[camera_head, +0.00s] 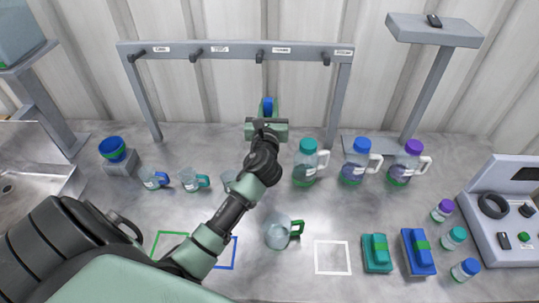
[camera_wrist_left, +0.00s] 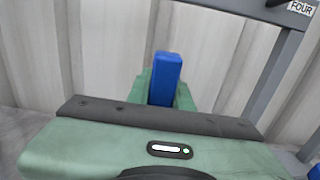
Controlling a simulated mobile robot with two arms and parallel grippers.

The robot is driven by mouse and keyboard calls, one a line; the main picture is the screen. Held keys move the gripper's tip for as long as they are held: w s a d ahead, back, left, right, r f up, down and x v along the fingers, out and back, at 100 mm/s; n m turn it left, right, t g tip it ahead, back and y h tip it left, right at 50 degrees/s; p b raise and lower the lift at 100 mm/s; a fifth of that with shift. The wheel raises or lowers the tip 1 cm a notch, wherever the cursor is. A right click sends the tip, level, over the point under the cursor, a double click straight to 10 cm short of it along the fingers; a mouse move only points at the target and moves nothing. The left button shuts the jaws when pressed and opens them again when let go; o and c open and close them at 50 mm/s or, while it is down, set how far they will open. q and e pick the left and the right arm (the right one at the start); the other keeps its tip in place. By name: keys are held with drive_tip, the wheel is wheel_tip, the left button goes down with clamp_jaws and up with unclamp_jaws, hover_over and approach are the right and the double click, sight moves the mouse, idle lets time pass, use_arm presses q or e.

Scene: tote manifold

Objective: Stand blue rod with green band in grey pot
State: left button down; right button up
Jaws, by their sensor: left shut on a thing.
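My left gripper (camera_head: 267,112) is shut on a blue rod (camera_head: 268,104), held up in front of the grey rack's hooks. In the left wrist view the rod (camera_wrist_left: 165,78) stands out beyond my gripper, between the green fingers (camera_wrist_left: 160,95). I cannot make out a green band apart from the green fingers. No grey pot shows clearly. A small greyish vessel (camera_head: 229,181) is partly hidden behind my left arm, and I cannot tell what it is. My right gripper is not in view.
Mugs (camera_head: 279,232), lidded jugs (camera_head: 305,164) and small bottles (camera_head: 453,238) stand on the grey table. A banded blue block (camera_head: 418,251) lies at the right. The rack (camera_head: 341,100) stands behind.

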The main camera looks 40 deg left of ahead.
use_arm(q)
wheel_tip(320, 180, down, 10)
drive_tip(key=b, duration=0.3)
drive_tip(key=c, duration=1.3)
unclamp_jaws()
drive_tip(key=shift+o, duration=0.2)
drive_tip(key=shift+s+d+r, duration=0.1)
drive_tip(key=shift+s+d, duration=0.05)
drive_tip(key=shift+s, duration=0.15)
drive_tip(key=b+v, duration=0.1)
drive_tip(key=v, duration=1)
drive_tip(key=shift+s+b, duration=0.2)
drive_tip(key=shift+b, duration=0.15)
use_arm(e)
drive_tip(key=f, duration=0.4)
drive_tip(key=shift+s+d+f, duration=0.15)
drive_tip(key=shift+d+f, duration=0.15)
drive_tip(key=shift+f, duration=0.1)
